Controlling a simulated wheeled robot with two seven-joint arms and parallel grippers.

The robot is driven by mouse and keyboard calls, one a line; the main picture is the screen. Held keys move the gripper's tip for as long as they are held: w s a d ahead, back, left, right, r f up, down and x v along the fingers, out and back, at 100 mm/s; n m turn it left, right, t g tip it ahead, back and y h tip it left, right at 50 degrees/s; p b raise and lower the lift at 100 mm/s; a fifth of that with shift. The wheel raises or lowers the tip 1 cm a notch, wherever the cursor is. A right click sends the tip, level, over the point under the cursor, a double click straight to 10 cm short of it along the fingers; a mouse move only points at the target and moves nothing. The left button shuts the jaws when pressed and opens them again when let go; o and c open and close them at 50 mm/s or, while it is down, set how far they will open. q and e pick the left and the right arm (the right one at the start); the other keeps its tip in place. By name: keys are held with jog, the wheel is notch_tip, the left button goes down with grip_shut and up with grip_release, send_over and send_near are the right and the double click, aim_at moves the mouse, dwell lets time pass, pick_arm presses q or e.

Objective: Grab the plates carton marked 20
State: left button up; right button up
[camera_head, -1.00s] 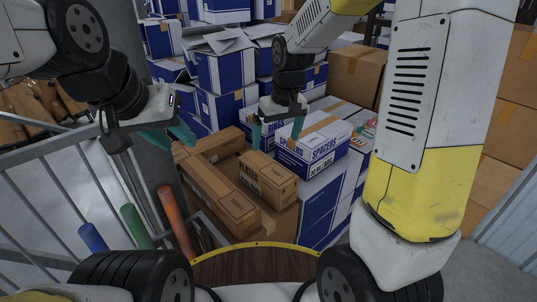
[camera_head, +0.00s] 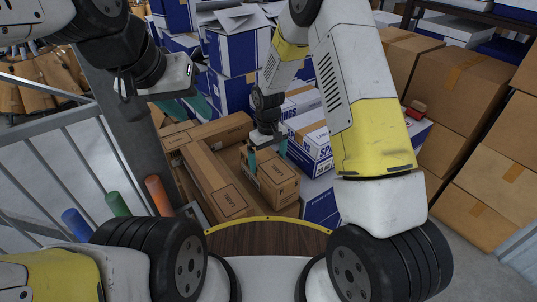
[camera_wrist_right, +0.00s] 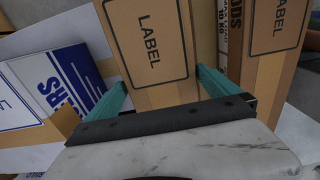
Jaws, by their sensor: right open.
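The plates carton (camera_head: 280,182) is a small brown box near the middle of the head view, beside a longer brown carton. Its printed number is too small to read. My right gripper (camera_head: 267,154) is over it, open, with a teal finger on either side. In the right wrist view, a brown carton face marked LABEL (camera_wrist_right: 148,40) lies between the fingers of the right gripper (camera_wrist_right: 160,92). I cannot tell whether the fingers touch it. My left gripper (camera_head: 193,104) hangs empty and open, up and to the left of the carton.
Long brown cartons (camera_head: 215,180) lie left of the plates carton. A blue-and-white spacers carton (camera_head: 312,147) stands close on its right. Blue-and-white boxes (camera_head: 232,52) are stacked behind. Large brown boxes (camera_head: 462,90) stand at right, and a metal railing (camera_head: 60,140) at left.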

jog(key=shift+s+f, duration=0.1)
jog(key=shift+f, duration=1.8)
jog(key=shift+r, duration=0.15)
jog(key=c, duration=1.8)
